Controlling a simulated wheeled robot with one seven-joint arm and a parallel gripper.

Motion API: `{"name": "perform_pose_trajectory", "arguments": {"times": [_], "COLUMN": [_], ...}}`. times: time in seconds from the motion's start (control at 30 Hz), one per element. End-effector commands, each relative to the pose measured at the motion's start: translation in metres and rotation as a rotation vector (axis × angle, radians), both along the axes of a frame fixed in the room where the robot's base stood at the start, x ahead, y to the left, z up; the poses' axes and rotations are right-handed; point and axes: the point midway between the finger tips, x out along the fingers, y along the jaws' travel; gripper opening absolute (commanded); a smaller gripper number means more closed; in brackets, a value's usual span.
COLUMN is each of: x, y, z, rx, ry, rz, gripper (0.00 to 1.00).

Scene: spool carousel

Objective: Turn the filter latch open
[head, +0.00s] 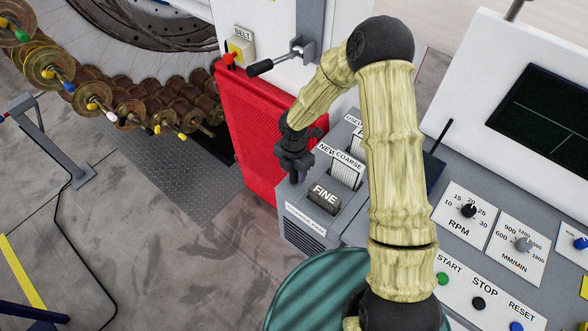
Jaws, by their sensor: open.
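A black-handled lever (262,67) with a metal pivot sits on a grey bracket (309,32) on the white cabinet at top centre. It points left and slightly down. It looks like the filter latch, but no label on it confirms this. My gripper (296,179) is open and points down, in front of the red mesh panel and left of the filter rack. In the picture it is well below the lever and apart from it. I see nothing between its fingers, though they are small and dark here.
The filter rack (295,231) holds filters labelled NEW COARSE (345,172) and FINE (324,197). A red mesh panel (250,140) stands below the lever. A BELT switch box (241,47) is left of it. A control panel (475,245) is at right. Spools hang at left.

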Motion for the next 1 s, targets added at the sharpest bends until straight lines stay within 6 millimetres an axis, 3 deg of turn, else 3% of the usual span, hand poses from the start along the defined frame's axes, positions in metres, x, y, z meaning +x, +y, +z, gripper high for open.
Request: {"name": "perform_pose_trajectory", "arguments": {"times": [0.27, 1.0], "x": [0.001, 0.001], "y": [0.000, 0.000], "z": [0.016, 0.157], "rx": [0.001, 0.001], "ry": [-0.002, -0.005], "rz": [-0.002, -0.003], "gripper": [0.47, 0.47]}}
